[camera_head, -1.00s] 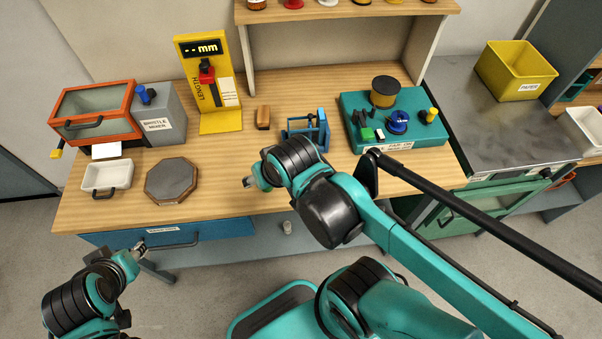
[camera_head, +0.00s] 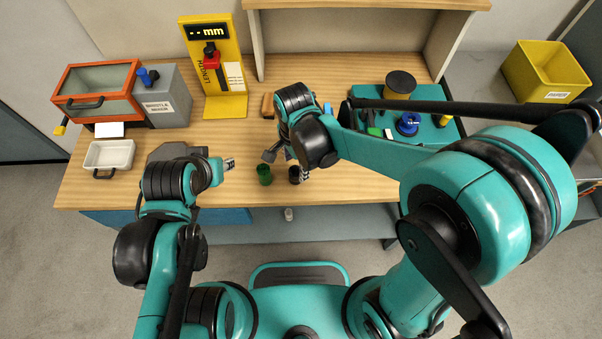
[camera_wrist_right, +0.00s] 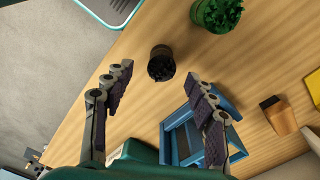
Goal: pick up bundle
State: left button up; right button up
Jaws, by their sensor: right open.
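Two small upright bundles stand on the wooden table near its front edge. One is green (camera_head: 264,174) and the other is black (camera_head: 295,175). My right gripper (camera_head: 288,162) is open above them, its fingers spread. In the right wrist view the black bundle (camera_wrist_right: 161,63) lies between and just beyond the open fingertips (camera_wrist_right: 160,76), apart from both fingers. The green bundle (camera_wrist_right: 216,14) is outside the fingers, at the top of that view. My left gripper (camera_head: 229,163) is over the table to the left of the green bundle; its fingers are too small to read.
A blue frame (camera_wrist_right: 185,135) and a wooden block (camera_wrist_right: 279,114) lie near the right gripper. A yellow length gauge (camera_head: 227,90) stands behind. A white tray (camera_head: 109,154) and an orange-and-grey machine (camera_head: 165,100) are at left, a teal board (camera_head: 440,130) at right.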

aim_at(295, 170)
notch_tip(295, 170, down, 5)
jog(key=shift+w+a+f+b, duration=0.1)
jog(key=shift+f+b, duration=0.1)
jog(key=shift+b, duration=0.95)
jog(key=c, duration=1.3)
jog(key=shift+o, duration=0.2)
jog(key=shift+r, duration=0.15)
